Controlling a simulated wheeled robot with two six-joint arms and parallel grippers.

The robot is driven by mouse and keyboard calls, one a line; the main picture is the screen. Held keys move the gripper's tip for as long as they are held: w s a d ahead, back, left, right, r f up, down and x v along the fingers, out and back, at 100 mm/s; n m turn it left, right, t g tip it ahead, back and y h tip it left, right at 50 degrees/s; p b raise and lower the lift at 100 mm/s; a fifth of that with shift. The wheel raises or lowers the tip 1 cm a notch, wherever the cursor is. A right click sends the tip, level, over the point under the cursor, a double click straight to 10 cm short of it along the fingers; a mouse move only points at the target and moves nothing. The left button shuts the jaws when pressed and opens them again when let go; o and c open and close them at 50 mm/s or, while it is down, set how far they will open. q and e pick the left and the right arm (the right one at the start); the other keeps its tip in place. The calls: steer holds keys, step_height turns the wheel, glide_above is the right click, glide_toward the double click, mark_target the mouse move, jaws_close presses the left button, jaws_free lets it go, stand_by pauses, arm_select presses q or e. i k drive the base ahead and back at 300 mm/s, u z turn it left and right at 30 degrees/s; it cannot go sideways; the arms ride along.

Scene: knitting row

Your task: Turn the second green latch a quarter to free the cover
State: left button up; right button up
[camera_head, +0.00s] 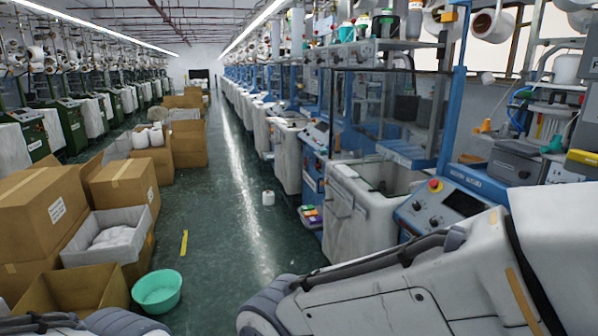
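A small green part (552,145) sits on the nearest machine at the right, beside grey housings. I cannot tell whether it is a latch, and I cannot make out a second green one. A see-through panel (362,112) in a blue frame stands on the machine further left; whether it is the cover is unclear. My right arm (400,298) fills the lower right and hides part of the nearest machine. Part of my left arm (122,322) shows at the bottom left edge. Neither gripper is in view.
A blue control panel (442,206) with a red knob sits just beyond my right arm. Cardboard boxes (40,212) and a green basin (157,291) stand at the left. The shiny green aisle (228,200) is mostly clear.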

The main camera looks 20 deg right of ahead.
mark_target(527, 95)
steer(key=i, duration=0.9)
steer(key=z, duration=1.85)
